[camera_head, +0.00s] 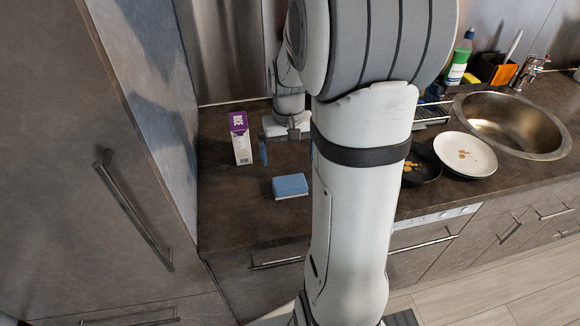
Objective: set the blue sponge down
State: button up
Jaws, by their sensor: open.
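The blue sponge (290,186) lies flat on the dark countertop (232,215), near its front edge, with a pale layer along its lower side. My gripper (266,152) is behind the sponge and a little to its left, apart from it. It is open, with a finger showing at its left side. The rest of the gripper is partly hidden behind my own arm.
A purple and white carton (240,138) stands just left of my gripper. Right of my arm are a dark pan (424,167), a white plate (465,155) with food scraps, and a round sink (512,122). A tall cabinet (75,150) bounds the left. Counter left of the sponge is clear.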

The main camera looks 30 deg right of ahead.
jog(key=s+a+r+n+t, duration=0.2)
jog(key=s+a+r, duration=0.5)
jog(key=s+a, duration=0.5)
jog(key=shift+s+r+n+t, duration=0.2)
jog(key=shift+s+n+t, duration=0.3)
jog(key=shift+s, duration=0.45)
jog(key=shift+a, duration=0.1)
